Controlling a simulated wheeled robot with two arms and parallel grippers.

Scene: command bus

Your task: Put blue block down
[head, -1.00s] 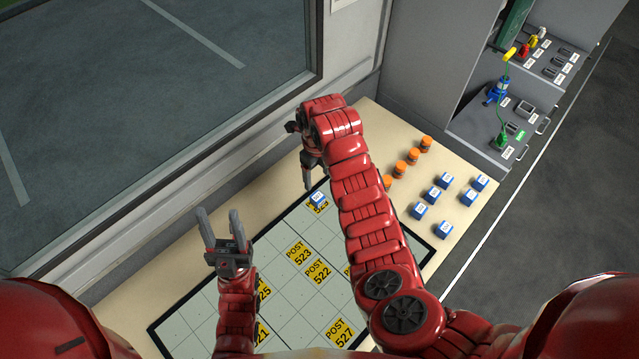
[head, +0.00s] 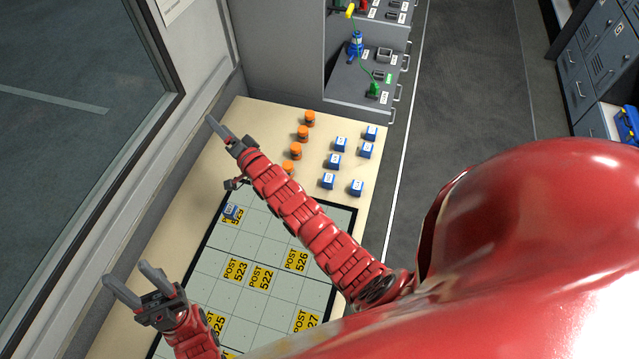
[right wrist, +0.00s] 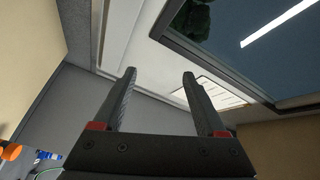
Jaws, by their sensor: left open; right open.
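A blue block (head: 231,211) sits on the dark-edged grid board (head: 281,227) at its far left, partly covering a yellow post label. My right gripper (head: 215,124) is past the board's far edge, apart from this block, near the window side. In the right wrist view its two fingers (right wrist: 159,77) are spread with nothing between them. My left gripper (head: 131,276) is open and empty at the left, beside the board near the window ledge.
Several orange cylinders (head: 302,132) stand in a row nearer my right arm. The window (head: 70,120) borders the left.

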